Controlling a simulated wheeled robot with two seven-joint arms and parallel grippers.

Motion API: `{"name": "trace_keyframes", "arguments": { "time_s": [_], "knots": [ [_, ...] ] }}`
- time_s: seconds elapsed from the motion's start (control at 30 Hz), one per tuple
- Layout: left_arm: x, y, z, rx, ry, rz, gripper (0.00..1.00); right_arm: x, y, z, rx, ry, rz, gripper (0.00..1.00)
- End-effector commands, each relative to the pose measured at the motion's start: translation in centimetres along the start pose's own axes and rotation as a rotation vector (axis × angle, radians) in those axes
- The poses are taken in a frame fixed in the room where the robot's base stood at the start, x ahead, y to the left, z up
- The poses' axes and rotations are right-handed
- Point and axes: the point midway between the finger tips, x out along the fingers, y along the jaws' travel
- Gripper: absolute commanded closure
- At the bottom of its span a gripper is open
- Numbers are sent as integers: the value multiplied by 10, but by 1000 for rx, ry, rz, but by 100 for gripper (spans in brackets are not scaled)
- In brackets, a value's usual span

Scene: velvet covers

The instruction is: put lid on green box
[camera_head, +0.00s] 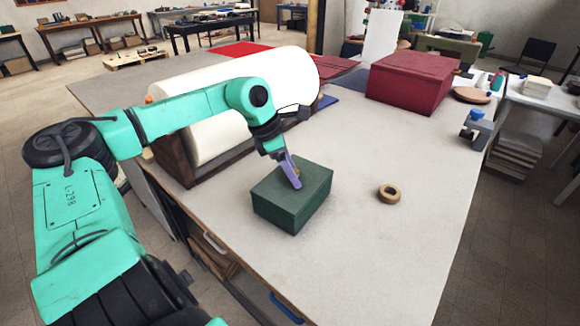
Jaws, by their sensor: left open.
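The green box (288,212) stands upright on the table. A flat green top covers it, and it looks like the lid (314,177) lying on the box, closely lined up with its sides. My left gripper (292,181) is directly over the middle of the top, with its purple fingers pointing down. It is open. A small yellowish piece shows beside the fingers, partly hidden, and I cannot tell whether they touch it or the top. My right gripper is not in view.
A tan tape ring (389,193) lies right of the box. A large white roll (200,92) in a wooden holder stands behind my left arm. A dark red box (412,82) and a clamp (477,130) are at the back right. The front right of the table (390,260) is clear.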

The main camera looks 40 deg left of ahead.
Motion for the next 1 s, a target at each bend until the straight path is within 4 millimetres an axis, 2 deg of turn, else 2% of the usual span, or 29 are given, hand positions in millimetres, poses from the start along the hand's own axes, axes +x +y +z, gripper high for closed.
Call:
{"name": "trace_keyframes", "arguments": {
  "time_s": [0.17, 0.37, 0.47, 0.6, 0.73, 0.83, 1.0],
  "knots": [
    [-7, 1, 1, 0, -5, 2, 34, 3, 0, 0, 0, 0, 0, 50],
    [-33, 1, 0, 1, -6, 5, 34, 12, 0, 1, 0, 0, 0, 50],
    [-62, 1, -1, -1, -3, 8, 34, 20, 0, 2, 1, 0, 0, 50],
    [-106, 1, 0, -2, 0, 5, 34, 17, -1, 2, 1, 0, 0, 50],
    [-134, 1, 0, -2, 0, 3, 34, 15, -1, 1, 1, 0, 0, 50],
    [-144, 0, 0, -1, -1, 2, 34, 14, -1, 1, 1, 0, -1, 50],
    [-146, 0, 0, 0, -1, 0, 34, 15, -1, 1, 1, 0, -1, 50]
  ]
}}
